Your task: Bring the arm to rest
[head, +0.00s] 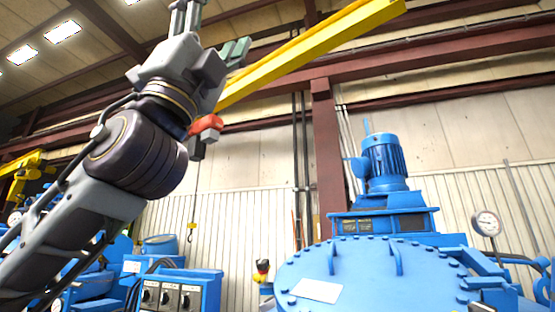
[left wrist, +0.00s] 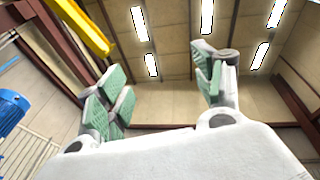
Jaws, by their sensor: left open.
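My left arm comes in from the left in the head view and is raised, with its wrist bent upward. My left gripper (head: 212,25) is at the top of that view, partly cut off by the upper edge. In the left wrist view the left gripper (left wrist: 165,95) shows its green-padded fingers spread wide apart. Nothing is between them. My right gripper is in neither view.
A large blue furnace lid (head: 375,270) with a motor (head: 384,160) on top stands at the right. A pressure gauge (head: 487,223) is beside it. A blue control box (head: 180,292) stands low at the left. A yellow crane beam (head: 310,52) runs overhead behind my gripper.

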